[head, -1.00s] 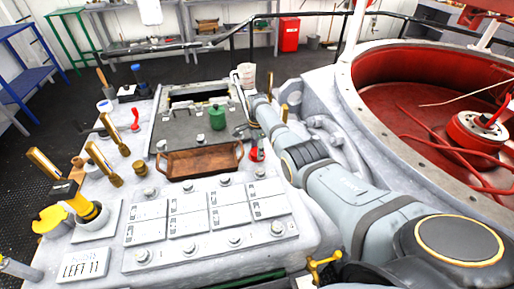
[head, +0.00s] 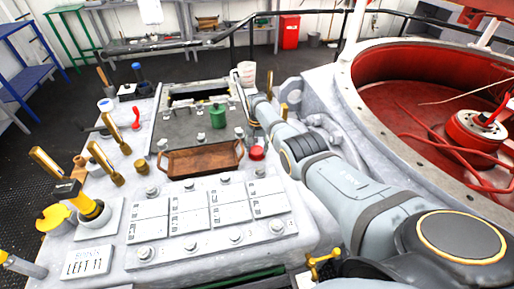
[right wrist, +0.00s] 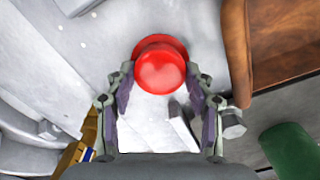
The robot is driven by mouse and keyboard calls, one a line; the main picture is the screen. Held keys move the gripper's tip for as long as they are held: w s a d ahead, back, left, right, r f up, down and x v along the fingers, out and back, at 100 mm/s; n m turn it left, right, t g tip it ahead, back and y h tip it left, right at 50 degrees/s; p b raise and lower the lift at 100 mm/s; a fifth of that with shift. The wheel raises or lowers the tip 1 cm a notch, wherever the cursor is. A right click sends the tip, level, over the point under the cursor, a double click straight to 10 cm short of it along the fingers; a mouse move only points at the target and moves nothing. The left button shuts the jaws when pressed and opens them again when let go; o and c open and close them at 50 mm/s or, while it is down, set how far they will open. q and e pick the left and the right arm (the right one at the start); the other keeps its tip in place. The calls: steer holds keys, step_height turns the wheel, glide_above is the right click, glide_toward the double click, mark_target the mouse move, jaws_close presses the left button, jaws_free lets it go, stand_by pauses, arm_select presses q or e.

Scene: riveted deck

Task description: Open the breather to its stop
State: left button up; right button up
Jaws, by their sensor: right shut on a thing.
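The breather, which I take to be the red round cap (right wrist: 160,72) over a wider red base, is in the middle of the right wrist view. In the head view the red cap (head: 257,153) sits on the pale deck just right of the copper-brown tray. My right gripper (right wrist: 160,80) has one finger on each side of the cap and is shut on it. In the head view my right arm hides most of that gripper. The cap's travel and its stop cannot be read from these views. My left gripper is not in view.
The brown tray (head: 203,172) stands close beside the cap, with a green pot (head: 218,115) behind it. White panels (head: 205,212) with bolts lie in front. Brass handles (head: 106,162) stand at left. A large red-lined opening (head: 400,90) is at right.

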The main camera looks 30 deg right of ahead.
steer(key=n, duration=0.4)
steer(key=shift+f+n, duration=0.1)
steer(key=shift+n, duration=0.2)
steer(key=n, duration=0.5)
steer(key=shift+s+a+n, duration=0.1)
steer(key=shift+n, duration=0.2)
steer(key=n, duration=0.8)
steer(key=shift+s+f+n, duration=0.1)
steer(key=shift+s+n, duration=0.05)
steer(key=shift+n, duration=0.15)
steer(key=o, duration=0.7)
steer(key=shift+a, duration=0.1)
steer(key=o, duration=0.5)
steer(key=shift+f, duration=0.1)
steer(key=shift+c, duration=0.2)
steer(key=shift+w, duration=0.2)
steer(key=shift+r, duration=0.3)
